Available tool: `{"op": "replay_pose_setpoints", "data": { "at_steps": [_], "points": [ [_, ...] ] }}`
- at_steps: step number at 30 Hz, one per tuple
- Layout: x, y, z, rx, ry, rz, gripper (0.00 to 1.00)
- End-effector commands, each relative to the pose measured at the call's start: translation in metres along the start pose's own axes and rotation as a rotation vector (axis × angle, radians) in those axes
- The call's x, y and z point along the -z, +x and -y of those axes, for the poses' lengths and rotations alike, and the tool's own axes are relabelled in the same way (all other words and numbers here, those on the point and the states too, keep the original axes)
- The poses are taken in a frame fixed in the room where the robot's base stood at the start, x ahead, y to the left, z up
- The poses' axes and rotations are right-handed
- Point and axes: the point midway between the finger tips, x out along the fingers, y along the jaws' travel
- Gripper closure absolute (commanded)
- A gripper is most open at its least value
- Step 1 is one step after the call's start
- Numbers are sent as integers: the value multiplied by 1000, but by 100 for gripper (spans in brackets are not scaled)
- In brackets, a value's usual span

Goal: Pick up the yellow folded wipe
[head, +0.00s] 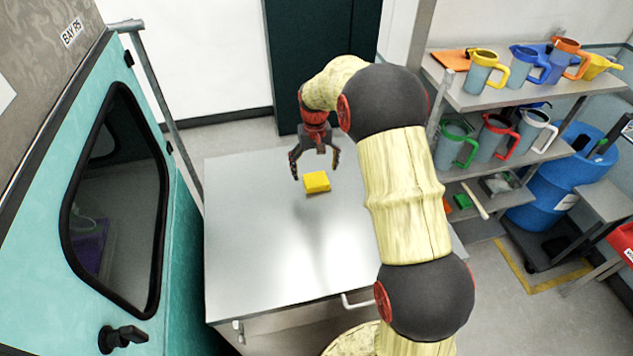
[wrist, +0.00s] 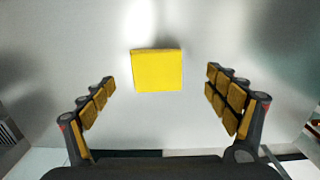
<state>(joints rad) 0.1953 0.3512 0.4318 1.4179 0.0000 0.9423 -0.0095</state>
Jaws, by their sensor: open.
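The yellow folded wipe (head: 316,182) lies on the metal table (head: 265,255), toward its far side. It is a small, flat, square block. In the wrist view the wipe (wrist: 157,71) is near the top middle, between the lines of the two fingers and a little beyond their tips. My gripper (head: 314,169) is open and empty, pointing down above the table close to the wipe. In the wrist view my gripper (wrist: 160,88) shows its padded fingers wide apart, with clear room on both sides of the wipe. No finger visibly touches it.
A teal cabinet (head: 150,100) with a dark window stands left of the table. A shelf (head: 510,95) with several coloured jugs stands at the right, near a blue drum (head: 560,180). A dark door (head: 320,45) is behind. The rest of the table top is bare.

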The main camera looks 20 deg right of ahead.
Motion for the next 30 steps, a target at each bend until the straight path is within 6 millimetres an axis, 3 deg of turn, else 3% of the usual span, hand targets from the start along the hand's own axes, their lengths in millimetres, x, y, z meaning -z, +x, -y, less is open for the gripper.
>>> {"op": "replay_pose_setpoints", "data": {
  "at_steps": [15, 22, 30],
  "points": [
    [1, 56, -7, 0, 0, 0, 12],
    [2, 57, -7, 0, 0, -2, 12],
    [2, 57, -7, 0, 0, -2, 27]
  ]
}}
